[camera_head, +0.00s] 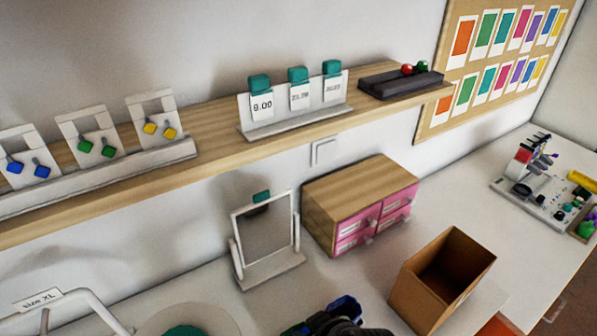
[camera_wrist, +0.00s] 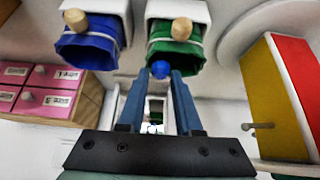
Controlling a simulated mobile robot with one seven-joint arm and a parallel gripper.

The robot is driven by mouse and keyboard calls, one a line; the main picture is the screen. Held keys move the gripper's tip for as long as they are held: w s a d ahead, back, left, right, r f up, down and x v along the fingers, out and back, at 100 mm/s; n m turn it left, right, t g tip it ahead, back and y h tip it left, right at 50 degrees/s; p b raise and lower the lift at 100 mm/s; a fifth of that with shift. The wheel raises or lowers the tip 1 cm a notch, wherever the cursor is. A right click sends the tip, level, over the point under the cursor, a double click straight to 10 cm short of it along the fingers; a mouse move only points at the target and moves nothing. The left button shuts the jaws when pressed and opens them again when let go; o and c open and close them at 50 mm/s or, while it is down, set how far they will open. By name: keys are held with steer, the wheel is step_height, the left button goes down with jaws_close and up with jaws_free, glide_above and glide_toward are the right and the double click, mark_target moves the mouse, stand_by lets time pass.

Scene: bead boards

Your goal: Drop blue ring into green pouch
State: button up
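My gripper (camera_wrist: 160,72) shows in the wrist view with its two blue-grey fingers closed on a small round blue piece, the blue ring (camera_wrist: 160,69); its band cannot be made out. The green pouch (camera_wrist: 160,52) hangs open under a white holder with a wooden knob, just beyond the fingertips. The ring appears in front of the pouch's lower left edge; I cannot tell whether it is over the opening. A blue pouch (camera_wrist: 88,50) hangs to its left. In the head view only dark and blue parts show at the bottom edge, and the green pouch cannot be made out.
A wooden cabinet with pink drawers (camera_head: 361,205) stands beside an open brown box (camera_head: 441,279). A mirror (camera_head: 266,240) stands to the left. A shelf (camera_head: 210,130) carries earring cards and price tags. A yellow and red block (camera_wrist: 272,98) is right of my gripper.

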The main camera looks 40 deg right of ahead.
steer(key=o, duration=0.4)
steer(key=b+v, duration=0.1)
steer(key=v, duration=1.2)
